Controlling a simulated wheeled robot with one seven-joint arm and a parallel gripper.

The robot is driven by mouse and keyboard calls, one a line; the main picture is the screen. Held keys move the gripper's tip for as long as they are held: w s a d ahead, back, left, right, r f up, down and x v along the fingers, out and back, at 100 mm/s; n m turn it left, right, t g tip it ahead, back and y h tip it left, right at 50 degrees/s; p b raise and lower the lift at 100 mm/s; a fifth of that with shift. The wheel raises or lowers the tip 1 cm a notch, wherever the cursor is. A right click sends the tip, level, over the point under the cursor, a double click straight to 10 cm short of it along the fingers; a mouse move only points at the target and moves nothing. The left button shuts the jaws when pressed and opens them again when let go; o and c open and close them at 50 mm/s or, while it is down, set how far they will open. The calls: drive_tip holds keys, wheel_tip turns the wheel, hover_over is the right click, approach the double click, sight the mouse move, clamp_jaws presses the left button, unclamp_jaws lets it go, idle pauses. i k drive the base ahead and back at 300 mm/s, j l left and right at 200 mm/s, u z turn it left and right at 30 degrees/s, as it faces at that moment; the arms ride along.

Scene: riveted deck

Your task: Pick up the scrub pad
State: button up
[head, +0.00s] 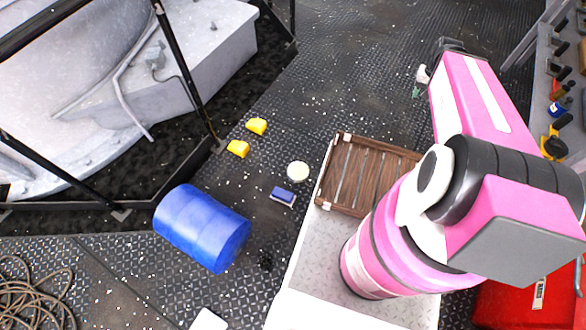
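A small blue block with a pale edge, which looks like the scrub pad (283,196), lies on the dark deck just right of the blue barrel. It is in plain view and nothing touches it. My pink arm reaches up and away at the right of the head view.
A blue barrel (202,228) lies left of the pad. A round cream object (298,171) and two yellow pieces (257,126) (238,148) are beyond it. A wooden crate (326,190) is to its right. Black railing posts stand left; a tool rack (545,70) stands right.

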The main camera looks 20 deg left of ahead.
sight(280, 194)
drive_tip(key=i, duration=1.85)
drive_tip(key=i+u, duration=0.2)
drive_tip(key=i, duration=0.2)
drive_tip(key=i+l+u, duration=0.25)
drive_tip(key=i, duration=0.15)
drive_tip(key=i+l+u, duration=0.2)
drive_tip(key=i, duration=0.2)
drive_tip(key=j+u, duration=0.1)
drive_tip(key=u, duration=3.2)
